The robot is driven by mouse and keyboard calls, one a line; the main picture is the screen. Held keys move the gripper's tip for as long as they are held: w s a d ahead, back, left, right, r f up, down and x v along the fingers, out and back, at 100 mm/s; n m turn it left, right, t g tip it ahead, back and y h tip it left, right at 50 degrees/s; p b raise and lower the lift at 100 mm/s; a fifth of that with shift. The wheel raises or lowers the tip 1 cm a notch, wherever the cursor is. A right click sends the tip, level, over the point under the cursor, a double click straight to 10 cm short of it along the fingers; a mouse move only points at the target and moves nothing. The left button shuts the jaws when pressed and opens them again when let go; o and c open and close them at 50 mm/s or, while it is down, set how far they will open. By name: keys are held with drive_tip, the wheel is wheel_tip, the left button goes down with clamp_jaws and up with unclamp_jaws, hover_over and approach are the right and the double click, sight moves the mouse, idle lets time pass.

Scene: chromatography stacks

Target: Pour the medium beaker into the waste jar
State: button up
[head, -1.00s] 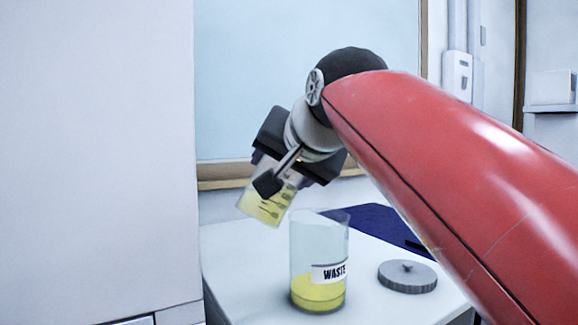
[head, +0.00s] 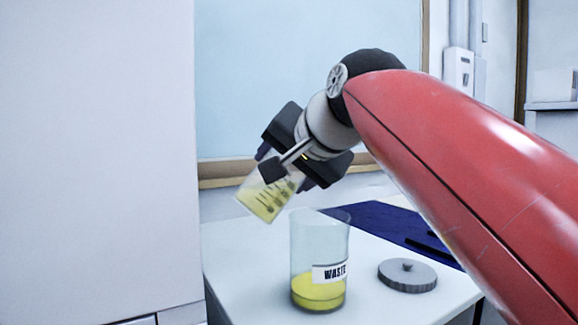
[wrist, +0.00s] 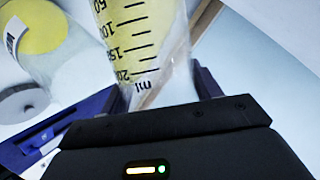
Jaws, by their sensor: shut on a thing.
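The medium beaker (head: 268,194) is clear with black graduation marks and holds yellow liquid. My gripper (head: 290,170) is shut on it and holds it tilted in the air, its lower end toward the lower left. The beaker also shows close up in the wrist view (wrist: 140,40), between the fingers. The waste jar (head: 320,250) is a clear cylinder with a "WASTE" label and yellow liquid at its bottom. It stands upright and open on the table, below and right of the beaker. It also shows in the wrist view (wrist: 75,75). No stream of liquid shows.
A grey round lid (head: 407,275) lies on the white table (head: 245,265) right of the jar. A dark blue mat (head: 385,222) with a dark thin object lies behind it. A tall pale cabinet (head: 100,150) stands at the left.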

drive_tip(key=shift+r+m, duration=0.15)
drive_tip(key=shift+m, duration=0.15)
drive_tip(key=shift+y, duration=0.3)
drive_tip(key=shift+w+d+m+g+y+p, duration=0.15)
drive_tip(key=shift+d+m+g+y+p, duration=0.15)
drive_tip(key=shift+m+g+y, duration=0.35)
drive_tip(key=shift+w+m, duration=0.1)
drive_tip(key=shift+m, duration=0.35)
drive_tip(key=shift+d, duration=0.1)
drive_tip(key=shift+w+d+m+y, duration=0.1)
drive_tip(key=shift+m+y, duration=0.25)
drive_tip(key=shift+m, duration=0.05)
